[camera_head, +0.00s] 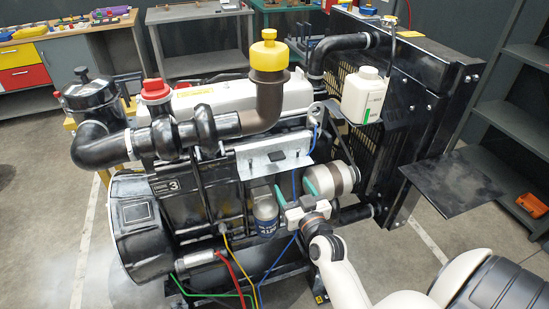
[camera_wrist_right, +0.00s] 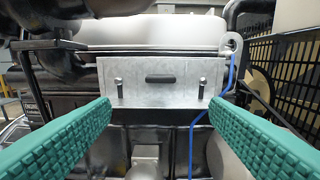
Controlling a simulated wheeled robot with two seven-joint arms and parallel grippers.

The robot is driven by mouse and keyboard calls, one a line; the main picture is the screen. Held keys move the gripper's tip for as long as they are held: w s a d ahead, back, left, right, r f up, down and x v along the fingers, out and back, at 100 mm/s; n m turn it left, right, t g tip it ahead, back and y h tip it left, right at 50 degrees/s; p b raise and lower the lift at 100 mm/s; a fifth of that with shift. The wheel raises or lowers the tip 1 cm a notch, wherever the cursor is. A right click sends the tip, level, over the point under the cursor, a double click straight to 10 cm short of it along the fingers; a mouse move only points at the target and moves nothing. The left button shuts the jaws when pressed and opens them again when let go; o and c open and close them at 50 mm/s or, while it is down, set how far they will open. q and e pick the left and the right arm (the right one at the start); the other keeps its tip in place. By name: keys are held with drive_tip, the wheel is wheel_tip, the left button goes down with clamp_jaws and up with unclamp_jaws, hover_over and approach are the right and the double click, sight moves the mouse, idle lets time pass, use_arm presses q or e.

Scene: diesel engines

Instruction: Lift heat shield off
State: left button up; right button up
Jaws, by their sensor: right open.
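The heat shield (camera_head: 262,164) is a silver metal plate on the near side of the engine, below the exhaust pipe. It also shows in the right wrist view (camera_wrist_right: 142,95), with a dark handle or slot (camera_wrist_right: 160,78) in its upper middle and two dark upright studs (camera_wrist_right: 119,88) at its lower left and right. My right gripper (camera_head: 295,190) is open and empty, below and in front of the shield. In the right wrist view its green ridged fingers (camera_wrist_right: 160,108) point toward the shield, spread about as wide as the studs. My left gripper is out of view.
A white bottle (camera_head: 363,95) and the black radiator (camera_head: 400,110) stand to the right. A blue filter (camera_head: 266,215) sits below.

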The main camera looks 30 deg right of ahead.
sight(279, 159)
drive_tip(key=x, duration=0.2)
drive_tip(key=p+x, duration=0.1)
drive_tip(key=x, duration=0.3)
drive_tip(key=shift+w+d+r, duration=0.1)
drive_tip(key=shift+d+r, duration=0.3)
drive_tip(key=shift+w+r+p, duration=0.1)
drive_tip(key=shift+w+p, duration=0.2)
drive_tip(key=shift+w, duration=0.25)
drive_tip(key=x, duration=0.3)
drive_tip(key=shift+w+a+p, duration=0.1)
drive_tip(key=shift+w+p, duration=0.15)
drive_tip(key=shift+p, duration=0.15)
drive_tip(key=shift+w, duration=0.5)
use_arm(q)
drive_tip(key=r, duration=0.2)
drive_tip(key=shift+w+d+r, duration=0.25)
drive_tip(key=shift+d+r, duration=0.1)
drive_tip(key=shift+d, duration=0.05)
use_arm(e)
drive_tip(key=shift+s, duration=0.1)
drive_tip(key=shift+c, duration=1.4)
drive_tip(key=c, duration=1.2)
clamp_jaws()
